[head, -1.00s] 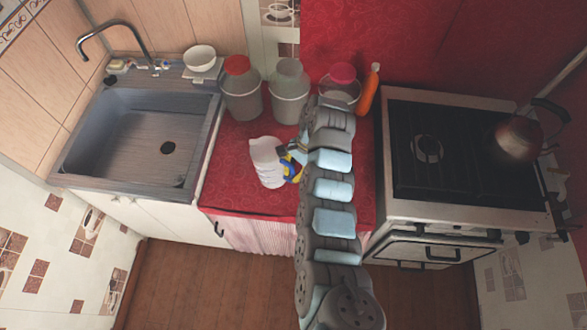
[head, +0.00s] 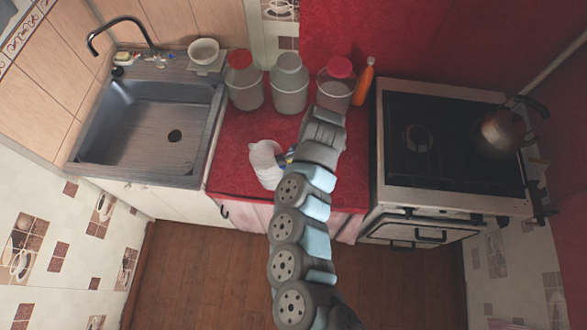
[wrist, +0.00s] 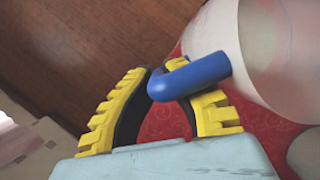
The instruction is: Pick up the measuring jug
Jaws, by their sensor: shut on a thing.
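The measuring jug (head: 264,162) is a whitish, translucent vessel at the front of the red counter (head: 232,172), left of my arm. In the wrist view the jug (wrist: 276,50) fills the upper right, and its blue handle (wrist: 205,75) reaches in between my yellow-padded fingers. My gripper (wrist: 158,73) is shut on that handle. In the head view my gripper (head: 287,158) is mostly hidden behind my arm, and so is the handle side of the jug. I cannot tell whether the jug's base touches the counter.
Three lidded containers, red-lidded (head: 246,85), grey-lidded (head: 289,88) and pink-lidded (head: 335,88), stand at the back beside an orange bottle (head: 365,82). A sink (head: 150,130) lies left. A stove (head: 432,135) with a kettle (head: 500,133) stands right.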

